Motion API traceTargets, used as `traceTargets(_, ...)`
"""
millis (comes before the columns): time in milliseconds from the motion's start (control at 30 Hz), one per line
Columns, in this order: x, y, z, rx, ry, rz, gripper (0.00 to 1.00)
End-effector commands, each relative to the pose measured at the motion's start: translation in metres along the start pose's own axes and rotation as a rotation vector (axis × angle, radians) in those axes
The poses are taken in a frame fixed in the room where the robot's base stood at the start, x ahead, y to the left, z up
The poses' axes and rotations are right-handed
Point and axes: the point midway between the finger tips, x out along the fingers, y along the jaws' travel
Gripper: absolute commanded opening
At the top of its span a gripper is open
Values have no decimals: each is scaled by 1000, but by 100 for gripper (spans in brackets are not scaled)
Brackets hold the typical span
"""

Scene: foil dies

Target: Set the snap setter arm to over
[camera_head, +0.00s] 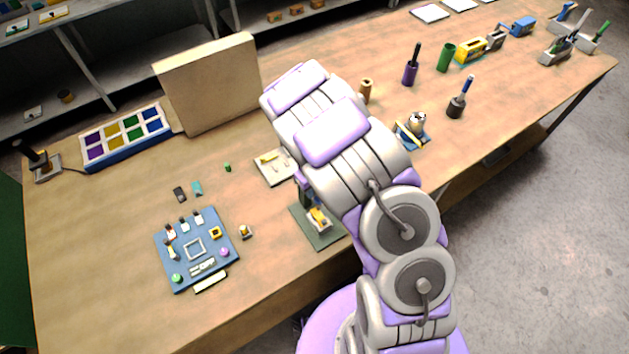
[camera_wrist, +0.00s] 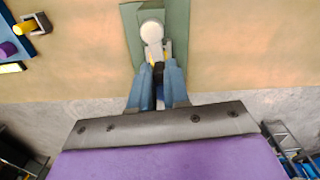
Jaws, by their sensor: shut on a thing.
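The snap setter stands on a green base plate (camera_head: 325,238) at the table's front edge, partly covered by my arm in the head view. In the wrist view the green base (camera_wrist: 178,22) carries a pale round head (camera_wrist: 151,32), with a light arm (camera_wrist: 154,50) running from it toward me. A dark piece at the arm's near end sits between the blue fingertips of my gripper (camera_wrist: 158,74), which is shut on it. Small yellow parts show beside the fingertips. The head view does not show the fingers clearly.
A blue board (camera_head: 183,248) with small parts lies left of the setter. A pale tray (camera_head: 270,173) lies behind it. A tall tan panel (camera_head: 210,85) and a blue compartment box (camera_head: 122,158) stand farther back. Tools and holders stand at the right. Bare table lies at front left.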

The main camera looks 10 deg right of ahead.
Motion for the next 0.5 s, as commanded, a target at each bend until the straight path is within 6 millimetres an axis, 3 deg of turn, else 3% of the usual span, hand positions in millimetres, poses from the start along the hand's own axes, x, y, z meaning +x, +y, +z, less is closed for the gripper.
traceTargets(500,-1,4,3,123,-7,-2,0)
